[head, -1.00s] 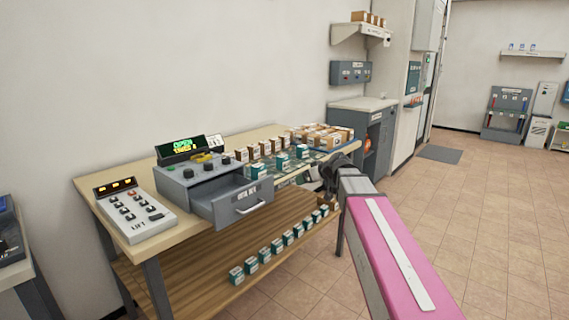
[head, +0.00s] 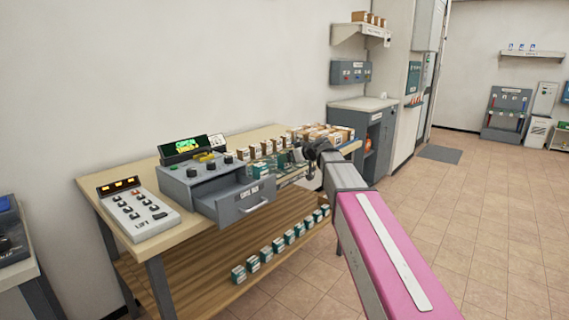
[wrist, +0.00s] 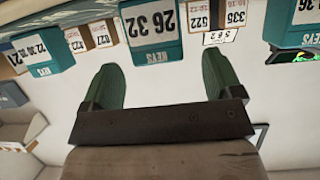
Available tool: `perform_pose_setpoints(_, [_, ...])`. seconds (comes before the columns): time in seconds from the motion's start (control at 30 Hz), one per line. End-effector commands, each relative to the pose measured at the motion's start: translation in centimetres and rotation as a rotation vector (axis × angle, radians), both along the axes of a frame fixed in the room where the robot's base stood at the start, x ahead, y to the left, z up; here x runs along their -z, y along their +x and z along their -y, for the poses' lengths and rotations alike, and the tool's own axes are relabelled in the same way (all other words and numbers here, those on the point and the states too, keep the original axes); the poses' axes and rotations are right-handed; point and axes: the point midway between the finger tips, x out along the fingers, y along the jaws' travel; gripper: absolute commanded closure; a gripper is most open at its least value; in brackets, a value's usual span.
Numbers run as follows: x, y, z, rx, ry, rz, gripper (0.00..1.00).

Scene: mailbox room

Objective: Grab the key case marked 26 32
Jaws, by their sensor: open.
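The key case marked 26 32 (wrist: 152,30) is a teal box with a white number label and "KEYS" lettering. In the wrist view it is at the top centre, just beyond the fingertips and in line with the gap between them. My gripper (wrist: 160,75) is open, its two green fingers apart with nothing between them. In the head view my gripper (head: 312,152) is over the right part of the table, beside the teal and brown boxes. The labels are too small there to tell which box is 26 32.
Other teal key cases flank it in the wrist view, one at left (wrist: 40,52) and one at right (wrist: 292,24). Small brown boxes (wrist: 100,34) stand between. The table (head: 140,168) holds a grey drawer unit (head: 236,200) and a lift panel (head: 138,207); more teal cases line the lower shelf.

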Motion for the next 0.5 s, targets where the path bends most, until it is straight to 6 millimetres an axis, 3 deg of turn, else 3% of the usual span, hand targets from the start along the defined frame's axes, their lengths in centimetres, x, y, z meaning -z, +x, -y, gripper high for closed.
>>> perform_pose_setpoints(0.27, [1.7, 2.5, -2.6, -0.001, -0.001, -0.001, 0.15])
perform_pose_setpoints(0.5, [2.0, 2.7, -2.9, 0.001, 0.000, 0.000, 0.15])
